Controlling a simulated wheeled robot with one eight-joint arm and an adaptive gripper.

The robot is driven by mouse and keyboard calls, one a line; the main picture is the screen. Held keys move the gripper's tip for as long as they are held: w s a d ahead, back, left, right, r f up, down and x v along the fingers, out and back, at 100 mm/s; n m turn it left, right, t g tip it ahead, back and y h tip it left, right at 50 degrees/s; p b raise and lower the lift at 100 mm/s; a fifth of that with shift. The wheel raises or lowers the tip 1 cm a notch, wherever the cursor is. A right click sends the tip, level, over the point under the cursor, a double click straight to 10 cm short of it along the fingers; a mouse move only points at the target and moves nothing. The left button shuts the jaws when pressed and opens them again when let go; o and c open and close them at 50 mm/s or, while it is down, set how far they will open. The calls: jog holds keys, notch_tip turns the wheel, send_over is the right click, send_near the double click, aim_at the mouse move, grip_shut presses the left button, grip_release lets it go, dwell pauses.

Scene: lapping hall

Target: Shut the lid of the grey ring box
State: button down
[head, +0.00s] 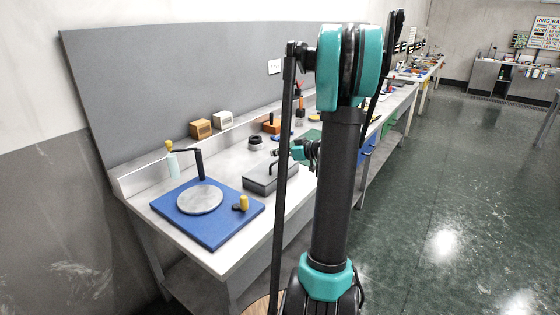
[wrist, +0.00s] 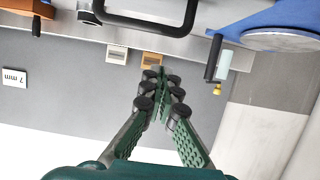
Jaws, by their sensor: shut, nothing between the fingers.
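The grey ring box (head: 266,184) stands on the bench just past the blue board, in the middle of the head view. A dark bent handle shows on its top. My gripper (head: 298,152) is beside and above the box, partly hidden behind my arm. In the wrist view its fingers (wrist: 162,92) are shut and empty, apart from the box.
Orange (head: 201,129) and white (head: 223,118) blocks sit on the back ledge. A grey panel (head: 180,80) stands behind the bench.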

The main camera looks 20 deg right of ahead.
jog(key=s+d+f, duration=0.2)
jog(key=s+d, duration=0.4)
jog(key=s, duration=0.1)
jog(key=s+a+f+m+g+h, duration=0.1)
jog(key=s+a, duration=0.2)
jog(key=a, duration=0.2)
jog(key=s+a+f+m+g, duration=0.1)
jog(key=s+a+f+g, duration=0.1)
jog(key=s+a, duration=0.2)
jog(key=s+a+f+m+g+h, duration=0.1)
jog(key=s+a+f+g, duration=0.1)
jog(key=a, duration=0.3)
jog(key=shift+s+a+f+h, duration=0.15)
jog(key=shift+s+a+h, duration=0.2)
jog(key=shift+s, duration=0.4)
jog(key=shift+m+g+h, duration=0.7)
jog(key=shift+g+h, duration=0.1)
jog(key=shift+h, duration=0.05)
jog(key=s, duration=0.2)
jog(key=s+a+f, duration=0.2)
jog(key=s, duration=0.1)
jog(key=shift+s+a+f, duration=0.15)
jog(key=shift+s+a, duration=0.05)
jog(key=shift+s, duration=0.15)
jog(key=s+d+f+m+h, duration=0.1)
jog(key=s+f+m+h, duration=0.1)
jog(key=s, duration=0.6)
jog(key=shift+s+f+m+g+h, duration=0.3)
jog(key=shift+s+f+h, duration=0.15)
jog(key=shift+h, duration=0.45)
